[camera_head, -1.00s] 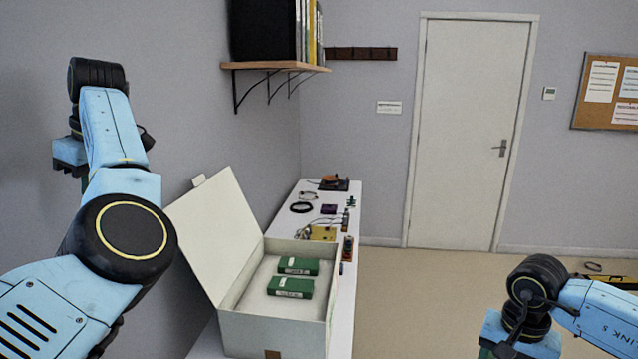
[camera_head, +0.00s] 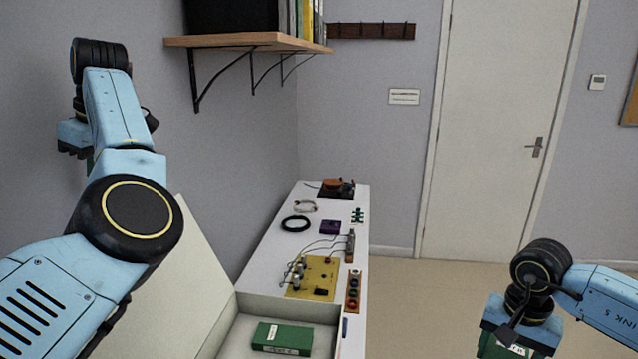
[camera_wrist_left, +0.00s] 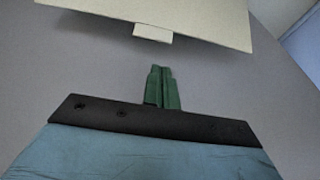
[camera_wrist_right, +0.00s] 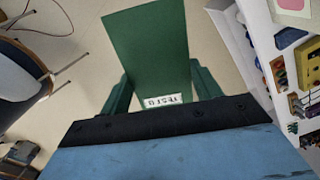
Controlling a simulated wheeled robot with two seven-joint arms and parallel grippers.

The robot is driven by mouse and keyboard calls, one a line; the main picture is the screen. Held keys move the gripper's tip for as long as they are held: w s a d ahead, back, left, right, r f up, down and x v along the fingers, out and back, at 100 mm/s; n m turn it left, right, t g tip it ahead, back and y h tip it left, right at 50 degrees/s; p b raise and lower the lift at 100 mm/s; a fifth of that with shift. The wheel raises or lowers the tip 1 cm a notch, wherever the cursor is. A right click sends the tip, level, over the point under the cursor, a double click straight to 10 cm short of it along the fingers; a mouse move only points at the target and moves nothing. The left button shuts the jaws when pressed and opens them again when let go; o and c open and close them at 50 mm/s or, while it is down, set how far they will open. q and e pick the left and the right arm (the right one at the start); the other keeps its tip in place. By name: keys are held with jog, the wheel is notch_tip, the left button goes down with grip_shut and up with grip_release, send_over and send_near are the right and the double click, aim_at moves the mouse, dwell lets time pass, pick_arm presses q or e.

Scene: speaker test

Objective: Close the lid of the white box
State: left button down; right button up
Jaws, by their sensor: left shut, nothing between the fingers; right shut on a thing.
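The white box (camera_head: 273,301) stands on the table at the bottom of the head view, cut off by the frame. Its lid (camera_head: 172,285) is open, leaning up to the left, partly hidden behind my left arm. A green case (camera_head: 283,338) lies inside. In the left wrist view the lid (camera_wrist_left: 205,14) and its tab (camera_wrist_left: 152,33) show just beyond my left gripper (camera_wrist_left: 162,72), which is shut and empty, apart from the tab. My right gripper (camera_wrist_right: 160,88) is shut on another green case (camera_wrist_right: 147,50), over the floor right of the table.
A shelf (camera_head: 230,41) juts from the wall above. In the right wrist view a chair (camera_wrist_right: 20,75) is at the left.

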pick_arm(q)
jog(key=p+x, duration=0.1)
jog(key=x, duration=0.8)
jog(key=shift+s+f, duration=0.2)
jog(key=shift+f, duration=0.15)
jog(key=shift+a, duration=0.15)
